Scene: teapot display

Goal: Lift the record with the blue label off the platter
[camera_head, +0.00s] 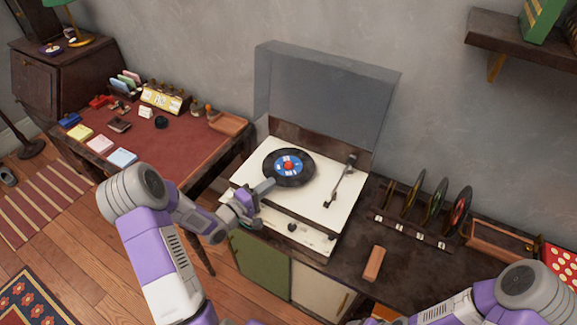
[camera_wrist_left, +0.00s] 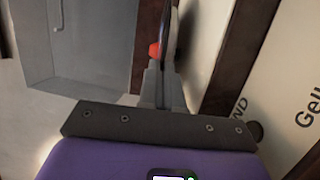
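The record with the blue label (camera_head: 303,178) is black, with a red piece at its centre, and lies level over the platter area of the white record player (camera_head: 250,165). The platter is hidden beneath it. My left gripper (camera_head: 269,186) reaches its front left edge. In the left wrist view the record (camera_wrist_left: 172,28) shows edge-on, and the fingers (camera_wrist_left: 163,75) are closed together on its rim. I cannot clearly tell how much gap lies under the record. My right arm shows at the lower right; its gripper is out of view.
The player's clear lid (camera_head: 325,95) stands open behind. The tonearm (camera_head: 342,182) is to the right of the record. A rack (camera_head: 405,232) with several upright records and a brown block (camera_head: 374,263) are further right. A red-topped desk (camera_head: 180,150) stands left.

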